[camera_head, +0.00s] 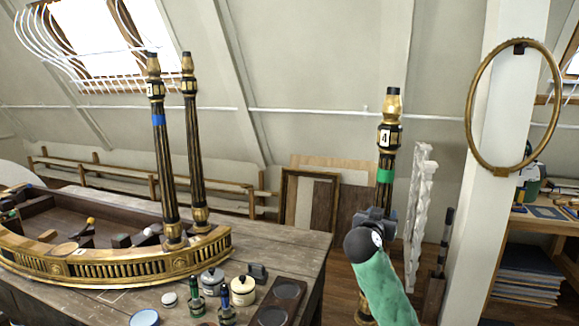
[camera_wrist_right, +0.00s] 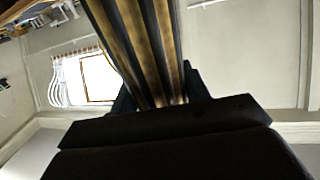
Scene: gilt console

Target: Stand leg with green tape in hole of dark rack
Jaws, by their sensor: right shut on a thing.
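The leg with green tape (camera_head: 386,176) is black and gold with a label "4" near its top. It stands nearly upright right of the table in the head view. My right gripper (camera_head: 376,216) is shut on it below the tape. In the right wrist view the fluted shaft (camera_wrist_right: 150,50) runs up between my fingers. My arm hides part of the lower leg; a gold bit shows near the bottom edge. The dark rack (camera_head: 298,302) lies at the table's front right, with round holes visible, left of the leg and apart from it. My left gripper is not in view.
Two similar legs, one with blue tape (camera_head: 158,120), stand at the right end of the curved gilt console (camera_head: 100,268). Pots (camera_head: 243,291) and small bottles (camera_head: 196,303) crowd the table left of the rack. A white post (camera_head: 495,200) with a gilt ring stands right.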

